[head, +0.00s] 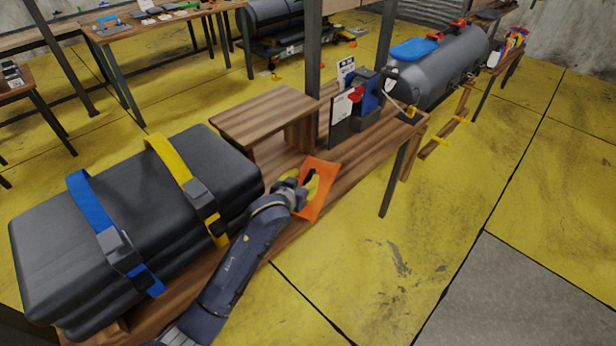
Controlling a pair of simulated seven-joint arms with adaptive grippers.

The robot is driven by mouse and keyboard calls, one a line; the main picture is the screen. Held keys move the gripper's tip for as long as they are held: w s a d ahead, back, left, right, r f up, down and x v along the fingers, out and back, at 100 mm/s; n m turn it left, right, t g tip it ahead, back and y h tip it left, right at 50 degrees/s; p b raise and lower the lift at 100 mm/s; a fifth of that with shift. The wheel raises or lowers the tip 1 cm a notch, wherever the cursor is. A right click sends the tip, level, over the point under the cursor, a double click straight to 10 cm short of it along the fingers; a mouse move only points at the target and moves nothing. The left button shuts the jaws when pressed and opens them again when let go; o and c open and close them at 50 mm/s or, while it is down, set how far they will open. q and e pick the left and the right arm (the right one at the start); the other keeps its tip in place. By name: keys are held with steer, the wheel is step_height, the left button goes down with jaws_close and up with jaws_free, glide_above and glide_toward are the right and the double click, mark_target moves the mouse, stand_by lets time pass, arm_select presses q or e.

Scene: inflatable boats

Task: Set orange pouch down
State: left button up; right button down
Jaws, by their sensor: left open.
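The orange pouch (325,180) is at the front edge of the wooden bench (345,150), near its middle, just right of the black strapped bundle. I cannot tell whether the pouch rests fully on the bench. My right gripper is not in view.
A black bundle (135,205) with blue and yellow straps fills the bench's left end. A raised wooden stand (262,115) is behind the pouch. A dark holder with cards (352,112) stands to the right. A grey cylinder (440,70) is farther back. Dark posts rise behind the bench.

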arm_select(q)
steer(key=shift+v, duration=1.8)
steer(key=shift+d, duration=0.1)
